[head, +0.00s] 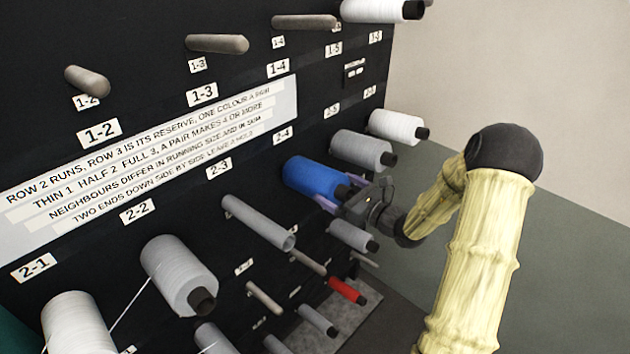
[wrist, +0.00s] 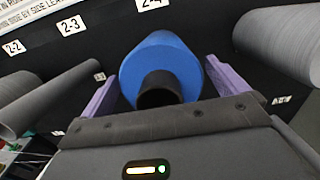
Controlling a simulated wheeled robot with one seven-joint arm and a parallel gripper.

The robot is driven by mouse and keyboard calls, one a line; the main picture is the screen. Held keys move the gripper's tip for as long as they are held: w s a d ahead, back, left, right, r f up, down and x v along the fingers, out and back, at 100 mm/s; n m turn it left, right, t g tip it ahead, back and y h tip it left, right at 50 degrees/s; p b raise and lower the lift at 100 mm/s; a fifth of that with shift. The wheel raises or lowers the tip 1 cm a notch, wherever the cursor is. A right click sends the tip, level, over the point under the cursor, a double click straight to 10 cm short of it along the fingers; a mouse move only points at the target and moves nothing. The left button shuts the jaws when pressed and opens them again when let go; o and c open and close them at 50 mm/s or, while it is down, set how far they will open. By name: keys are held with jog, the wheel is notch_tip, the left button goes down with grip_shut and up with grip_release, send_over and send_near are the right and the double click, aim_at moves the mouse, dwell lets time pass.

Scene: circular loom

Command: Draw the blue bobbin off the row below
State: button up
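The blue bobbin (head: 312,178) sits in the middle row, under the label 2-4, and sticks out from the dark panel. Its dark core end points towards my gripper. It also shows in the wrist view (wrist: 160,62), where its core end is close in front of the gripper body. My gripper (head: 341,194) is at the outer end of this bobbin. In the wrist view its two purple fingers (wrist: 162,75) stand on either side of the bobbin, their tips level with its edges. I cannot tell whether they press on it or leave small gaps.
A bare grey tube (head: 258,222) is left of the blue bobbin, and a grey bobbin (head: 362,149) is to its right. A white bobbin (head: 397,126) is further right. Open floor lies right of the panel.

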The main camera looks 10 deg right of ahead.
jog(key=c, duration=1.4)
jog(key=shift+o, duration=0.2)
jog(key=shift+s, duration=0.1)
jog(key=shift+s+d+r, duration=0.1)
jog(key=shift+s+d, duration=0.25)
jog(key=shift+s, duration=0.05)
jog(key=shift+d, duration=0.1)
